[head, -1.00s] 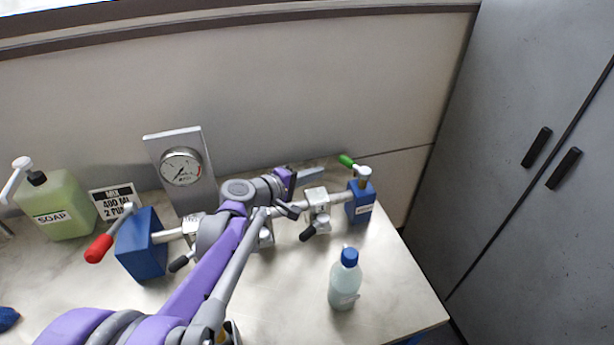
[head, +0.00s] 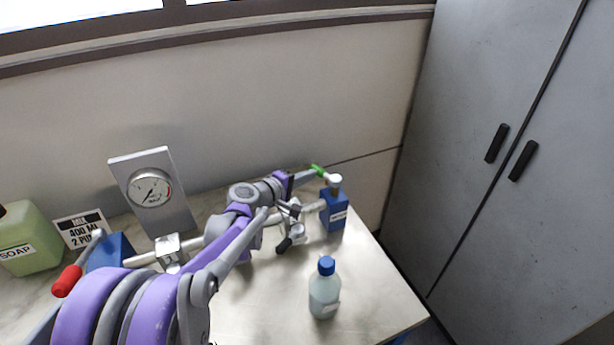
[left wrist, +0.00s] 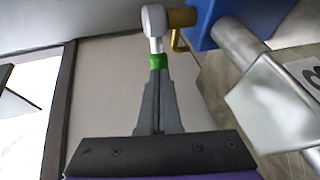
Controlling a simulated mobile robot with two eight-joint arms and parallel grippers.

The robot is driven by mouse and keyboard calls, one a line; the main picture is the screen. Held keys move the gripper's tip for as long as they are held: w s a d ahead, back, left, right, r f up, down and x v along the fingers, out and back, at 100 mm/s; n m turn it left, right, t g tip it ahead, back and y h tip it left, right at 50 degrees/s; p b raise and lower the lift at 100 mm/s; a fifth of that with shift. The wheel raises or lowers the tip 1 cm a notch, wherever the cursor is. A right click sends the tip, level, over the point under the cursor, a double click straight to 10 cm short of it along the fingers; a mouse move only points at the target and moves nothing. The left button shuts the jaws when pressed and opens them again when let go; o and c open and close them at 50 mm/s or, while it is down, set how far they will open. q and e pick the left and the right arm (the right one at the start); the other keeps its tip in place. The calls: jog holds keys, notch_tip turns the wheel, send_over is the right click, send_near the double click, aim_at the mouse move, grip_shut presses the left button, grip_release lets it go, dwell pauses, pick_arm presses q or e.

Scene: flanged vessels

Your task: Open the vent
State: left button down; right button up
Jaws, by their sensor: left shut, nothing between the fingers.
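The green-tipped lever (head: 319,170) sits on top of the small blue block (head: 333,212) at the right end of the pipe. In the left wrist view the lever's green part (left wrist: 158,62) joins a pale arm and a white round hub (left wrist: 154,18). My left gripper (head: 309,173) reaches in from the left above the pipe, its fingers shut and empty. In the left wrist view the fingertips (left wrist: 157,74) are right at the green end. I cannot tell whether they touch it. My left arm hides part of the pipe. My right gripper is not in view.
A red-handled lever (head: 67,281) is at the left by a larger blue block (head: 112,252). A pressure gauge (head: 149,188) stands behind the pipe. A blue-capped bottle (head: 324,293) stands at the front right. Clamps hold the pipe. A soap jug (head: 28,240) is far left.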

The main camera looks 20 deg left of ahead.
aim_at(311, 168)
pick_arm(q)
jog(key=w+m+g+h, duration=0.1)
jog(key=m+h, duration=0.1)
jog(key=w+m+g+h, duration=0.1)
jog(key=w+m+h, duration=0.1)
jog(key=shift+w+a+h+p, duration=0.2)
jog(key=shift+h+p, duration=0.1)
jog(key=shift+s+r, duration=0.1)
